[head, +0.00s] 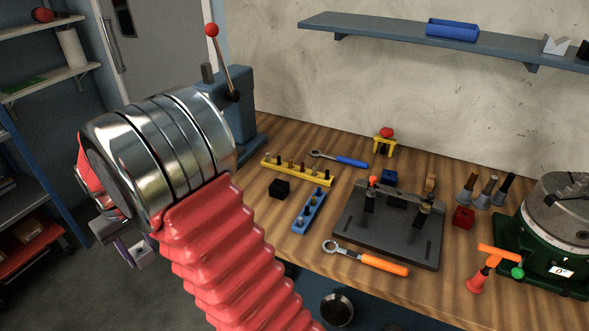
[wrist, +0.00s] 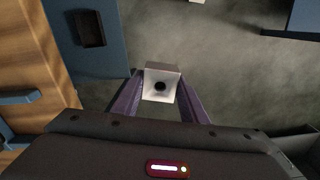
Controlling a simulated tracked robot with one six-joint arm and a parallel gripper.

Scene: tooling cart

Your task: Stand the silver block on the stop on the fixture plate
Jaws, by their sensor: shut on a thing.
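The silver block (wrist: 158,72) sits between the two purple fingers of my gripper (wrist: 160,88) in the wrist view, with a dark round hole in the face towards the camera. My gripper is shut on it, over the floor beside the bench. In the head view the block (head: 146,252) shows small at the lower left, partly hidden by the gripper. The dark fixture plate (head: 378,246) lies on the bench right of centre, well apart from my gripper. Two upright clamps stand on it, and a raised dark bar at its back may be the stop; I cannot tell surely.
The wooden bench (head: 300,150) holds a yellow pin rack (head: 297,170), a blue rack (head: 309,212), a black block (head: 279,189) and an orange-handled wrench (head: 370,263) before the plate. A lever press (head: 235,115) stands behind my arm; a green-based chuck (head: 550,235) is at right.

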